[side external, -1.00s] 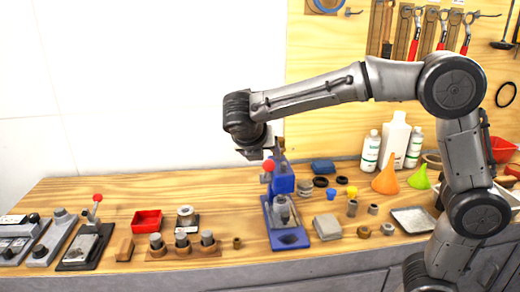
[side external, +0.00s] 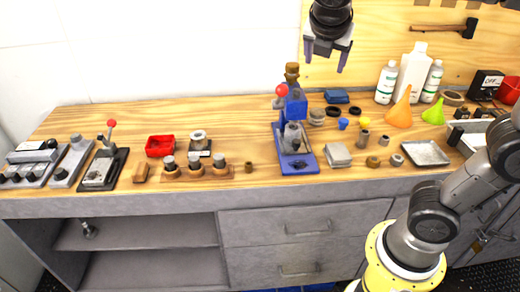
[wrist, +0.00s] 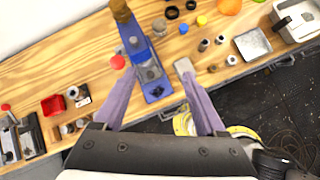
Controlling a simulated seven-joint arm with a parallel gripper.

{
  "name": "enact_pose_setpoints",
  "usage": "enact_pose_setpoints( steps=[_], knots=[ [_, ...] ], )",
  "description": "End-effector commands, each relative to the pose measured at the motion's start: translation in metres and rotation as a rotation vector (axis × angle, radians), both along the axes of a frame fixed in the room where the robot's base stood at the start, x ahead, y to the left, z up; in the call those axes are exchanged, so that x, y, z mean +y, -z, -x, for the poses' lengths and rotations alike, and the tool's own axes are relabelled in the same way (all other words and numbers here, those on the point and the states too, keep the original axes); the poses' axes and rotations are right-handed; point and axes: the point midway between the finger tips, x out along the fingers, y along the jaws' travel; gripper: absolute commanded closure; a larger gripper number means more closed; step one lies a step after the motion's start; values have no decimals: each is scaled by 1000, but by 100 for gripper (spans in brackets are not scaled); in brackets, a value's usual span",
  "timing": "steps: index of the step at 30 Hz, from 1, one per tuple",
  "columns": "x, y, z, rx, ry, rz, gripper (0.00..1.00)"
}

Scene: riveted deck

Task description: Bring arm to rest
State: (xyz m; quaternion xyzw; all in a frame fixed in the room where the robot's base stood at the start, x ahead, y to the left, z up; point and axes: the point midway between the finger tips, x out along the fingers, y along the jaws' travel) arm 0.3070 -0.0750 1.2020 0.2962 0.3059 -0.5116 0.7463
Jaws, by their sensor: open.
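My gripper (side external: 327,58) hangs at the top of the side external view, fingers pointing down, open and empty. It is well above the bench, up and to the right of a blue press (side external: 297,160) with a red knob and a brown top piece. In the wrist view my gripper (wrist: 158,76) shows two purple-grey fingers spread apart. The press (wrist: 140,50) appears beyond and between them, and nothing is held. Part of my arm is cut off by the top edge of the side external view.
The wooden bench (side external: 90,128) carries a red tray (side external: 160,146), posts in a wooden block (side external: 195,172), lever fixtures at left, and a metal tray (side external: 425,153) at right. Bottles and funnels (side external: 398,110) stand at the back right. The air around my gripper looks clear.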

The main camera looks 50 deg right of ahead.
Motion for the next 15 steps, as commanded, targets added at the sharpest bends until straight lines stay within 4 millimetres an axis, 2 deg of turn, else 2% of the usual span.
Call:
enact_pose_setpoints(
  steps=[1, 3, 6, 10, 15],
  knots=[
    [-6, 5, 28, -75, 92, -94, 27],
    [-4, 18, 61, -191, 246, -248, 27],
    [8, 40, 97, -344, 481, -464, 27],
    [30, 69, 128, -503, 795, -726, 27],
    [59, 100, 147, -618, 1190, -1000, 27]
  ],
)
